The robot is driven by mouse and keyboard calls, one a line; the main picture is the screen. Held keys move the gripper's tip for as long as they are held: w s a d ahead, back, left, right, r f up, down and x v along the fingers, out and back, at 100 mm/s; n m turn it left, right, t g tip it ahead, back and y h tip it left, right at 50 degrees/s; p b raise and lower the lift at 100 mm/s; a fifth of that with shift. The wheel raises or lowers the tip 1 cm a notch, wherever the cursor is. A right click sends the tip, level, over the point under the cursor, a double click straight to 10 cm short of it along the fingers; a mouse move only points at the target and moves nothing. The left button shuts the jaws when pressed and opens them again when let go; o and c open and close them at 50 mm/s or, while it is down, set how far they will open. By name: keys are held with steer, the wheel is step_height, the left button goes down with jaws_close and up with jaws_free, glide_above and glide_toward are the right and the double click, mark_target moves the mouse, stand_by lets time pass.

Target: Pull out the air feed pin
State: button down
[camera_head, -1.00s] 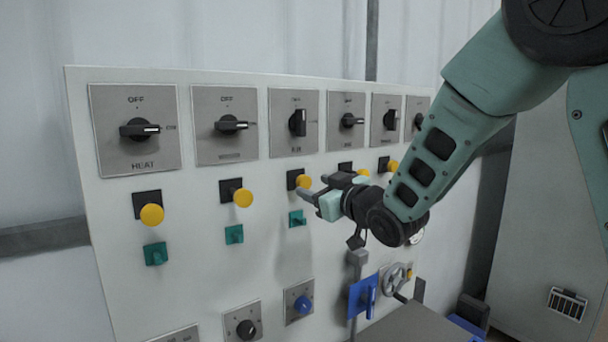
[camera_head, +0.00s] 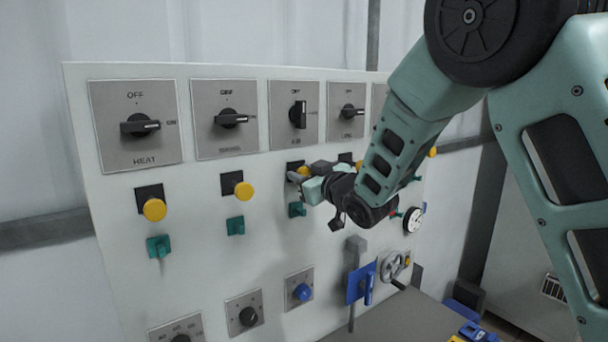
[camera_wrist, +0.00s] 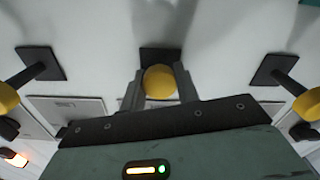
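The air feed pin is a yellow round knob (camera_head: 304,171) on a black square mount, below the third switch, labelled AIR. My gripper (camera_head: 298,178) is at this knob and partly covers it in the head view. In the wrist view the yellow knob (camera_wrist: 160,82) sits centred between my two grey fingers (camera_wrist: 160,88), one on each side. The fingers look open around it, very close to its sides; contact is not clear. The knob's shaft is hidden, and its black mount (camera_wrist: 160,54) shows behind.
Similar yellow knobs stand to the left (camera_head: 155,209) and near left (camera_head: 244,190), with more to the right. A green tab (camera_head: 297,209) sits just below my gripper. Rotary switches (camera_head: 299,114) line the top of the panel. A blue lever (camera_head: 366,284) and handwheel (camera_head: 392,266) are lower right.

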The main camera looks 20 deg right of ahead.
steer(key=shift+s+d+f+b, duration=0.1)
steer(key=shift+s+d+b, duration=0.05)
steer(key=shift+s+b, duration=0.2)
steer(key=shift+b+v, duration=0.8)
steer(key=shift+v, duration=0.4)
steer(key=c, duration=1)
jaws_free()
steer(key=shift+s, duration=0.1)
steer(key=shift+c, duration=0.2)
steer(key=shift+s+d, duration=0.1)
steer(key=shift+s, duration=0.05)
steer(key=b+v, duration=0.8)
steer(key=v, duration=0.9)
